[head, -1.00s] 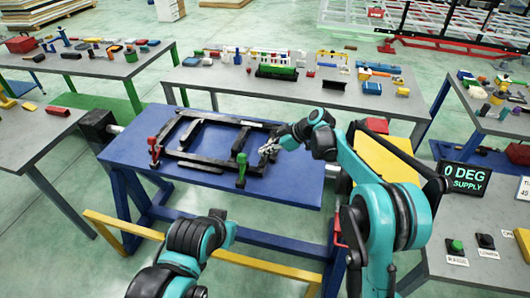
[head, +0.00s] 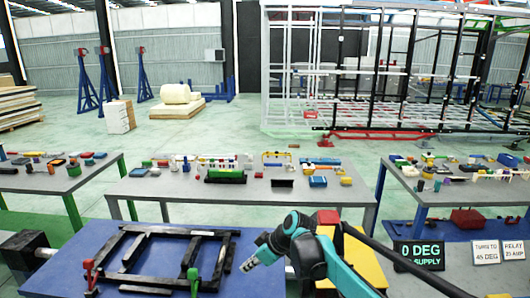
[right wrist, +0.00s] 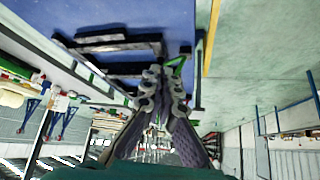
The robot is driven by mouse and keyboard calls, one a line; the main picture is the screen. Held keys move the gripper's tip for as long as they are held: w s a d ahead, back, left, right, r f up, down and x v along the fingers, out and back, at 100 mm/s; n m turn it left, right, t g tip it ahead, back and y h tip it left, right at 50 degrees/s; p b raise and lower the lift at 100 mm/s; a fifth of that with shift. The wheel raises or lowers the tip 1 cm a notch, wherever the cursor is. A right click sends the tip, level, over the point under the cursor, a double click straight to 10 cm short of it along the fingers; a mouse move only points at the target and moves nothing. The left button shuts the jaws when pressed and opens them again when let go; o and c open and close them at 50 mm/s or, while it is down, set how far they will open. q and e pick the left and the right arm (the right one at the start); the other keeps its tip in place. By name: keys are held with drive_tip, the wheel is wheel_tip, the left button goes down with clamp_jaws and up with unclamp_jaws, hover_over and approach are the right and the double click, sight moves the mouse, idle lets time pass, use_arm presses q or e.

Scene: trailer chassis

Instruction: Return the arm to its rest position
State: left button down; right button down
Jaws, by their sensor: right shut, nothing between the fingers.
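My right arm comes in from the lower right in the head view. Its gripper (head: 252,262) is shut and empty, over the right part of the blue table (head: 65,272). It is just right of the black chassis frame (head: 160,232) and apart from the green clamp (head: 194,276). A red clamp (head: 88,270) stands at the frame's left side. In the right wrist view the gripper fingers (right wrist: 165,82) are together, with the black frame (right wrist: 110,45) and blue table behind them.
A grey table (head: 150,188) with small parts and tools stands behind the blue one, with more tables left and right. A yellow panel (head: 362,262) and a "0 DEG" supply display (head: 418,255) are right of my arm.

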drive_tip(key=s+d+f+m+t+h+b, duration=0.2)
drive_tip(key=s+d+f+m, duration=0.3)
drive_tip(key=s+d, duration=0.6)
drive_tip(key=s+d+f+m+t+h+b, duration=0.2)
drive_tip(key=s+d+f+m+h+b, duration=0.2)
drive_tip(key=s+d, duration=0.8)
drive_tip(key=s+f+m, duration=0.2)
drive_tip(key=s+m, duration=0.2)
drive_tip(key=shift+d+h+b, duration=0.2)
drive_tip(key=shift+h+b, duration=0.2)
